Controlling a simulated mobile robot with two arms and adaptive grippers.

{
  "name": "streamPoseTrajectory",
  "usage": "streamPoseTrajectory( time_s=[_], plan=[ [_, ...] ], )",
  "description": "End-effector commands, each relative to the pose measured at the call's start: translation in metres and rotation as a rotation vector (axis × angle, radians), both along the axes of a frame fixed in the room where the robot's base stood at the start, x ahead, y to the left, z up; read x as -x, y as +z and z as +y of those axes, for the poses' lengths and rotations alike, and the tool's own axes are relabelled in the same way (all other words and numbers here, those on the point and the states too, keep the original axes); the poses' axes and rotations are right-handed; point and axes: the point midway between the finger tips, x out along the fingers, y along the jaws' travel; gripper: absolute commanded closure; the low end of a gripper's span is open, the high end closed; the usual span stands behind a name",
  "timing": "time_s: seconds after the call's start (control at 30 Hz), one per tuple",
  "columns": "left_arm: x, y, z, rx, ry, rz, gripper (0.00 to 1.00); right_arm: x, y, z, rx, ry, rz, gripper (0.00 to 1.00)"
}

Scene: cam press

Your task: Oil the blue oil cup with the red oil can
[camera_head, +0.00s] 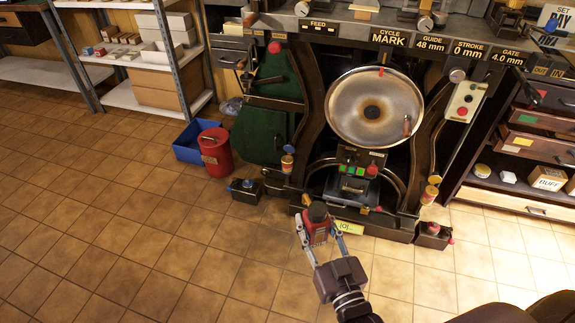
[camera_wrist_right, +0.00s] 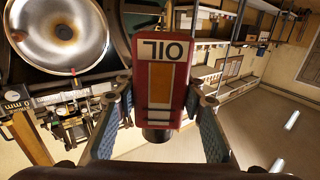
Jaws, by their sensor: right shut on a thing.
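My left gripper is not in view.
The press (camera_head: 375,105) has a big round metal disc and dark side posts. A yellow-topped cup (camera_head: 432,183) is on its right side. A red bin (camera_head: 215,152) and blue crate (camera_head: 190,142) stand left. The tiled floor (camera_head: 130,220) at left is clear.

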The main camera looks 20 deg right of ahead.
Motion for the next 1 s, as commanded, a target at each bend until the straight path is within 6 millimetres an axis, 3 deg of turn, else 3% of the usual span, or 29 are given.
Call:
streamPoseTrajectory(
  time_s=[1.0],
  plan=[
    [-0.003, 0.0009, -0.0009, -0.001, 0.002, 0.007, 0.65, -0.0005, -0.0055, -0.0001, 0.0, 0.0, -0.004, 0.97]
  ],
)
